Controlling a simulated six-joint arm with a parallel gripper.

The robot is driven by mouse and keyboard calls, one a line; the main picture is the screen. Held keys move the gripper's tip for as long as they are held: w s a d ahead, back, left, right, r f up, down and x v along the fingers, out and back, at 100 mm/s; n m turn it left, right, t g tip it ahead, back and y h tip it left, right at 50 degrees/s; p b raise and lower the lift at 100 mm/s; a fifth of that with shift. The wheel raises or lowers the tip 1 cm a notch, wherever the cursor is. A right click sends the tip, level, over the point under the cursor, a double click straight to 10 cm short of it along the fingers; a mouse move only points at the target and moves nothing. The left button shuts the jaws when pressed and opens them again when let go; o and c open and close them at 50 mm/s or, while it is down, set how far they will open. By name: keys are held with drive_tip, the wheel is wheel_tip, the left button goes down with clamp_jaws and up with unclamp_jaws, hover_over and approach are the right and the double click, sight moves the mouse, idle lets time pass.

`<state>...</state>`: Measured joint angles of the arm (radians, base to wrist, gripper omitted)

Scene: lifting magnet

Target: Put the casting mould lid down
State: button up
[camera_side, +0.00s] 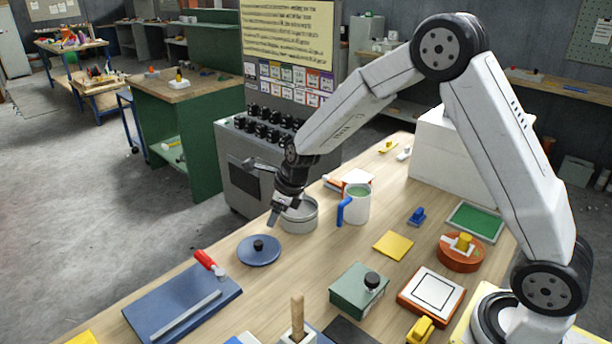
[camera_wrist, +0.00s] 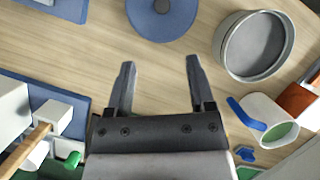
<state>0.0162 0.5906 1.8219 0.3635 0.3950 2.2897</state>
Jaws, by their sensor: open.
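A round blue lid (camera_side: 259,252) with a black knob lies flat on the wooden table; I take it as the casting mould lid. In the wrist view the lid (camera_wrist: 150,24) is at the top, beyond my fingertips, its far edge cut off. A round grey pot (camera_side: 299,226), open at the top, stands beside it, to its right; it also shows in the wrist view (camera_wrist: 224,46). My gripper (camera_side: 281,212) is above the table near the pot and lid. In the wrist view my gripper (camera_wrist: 160,63) is open, with nothing between its fingers.
A white mug (camera_side: 356,208) with a blue handle stands right of the pot. A green box (camera_side: 350,295) with a black knob and a blue board (camera_side: 170,300) with a red handle are nearer the front. Bare wood lies between lid and green box.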

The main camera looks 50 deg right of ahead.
drive_tip(key=s+r+n, duration=0.1)
drive_tip(key=s+n, duration=1)
drive_tip(key=n, duration=0.4)
drive_tip(key=s+d+r+n+g+h, duration=0.1)
drive_tip(key=s+n, duration=1.1)
drive_tip(key=n, duration=0.3)
drive_tip(key=shift+d+r+g+h, duration=0.3)
drive_tip(key=shift+r, duration=0.05)
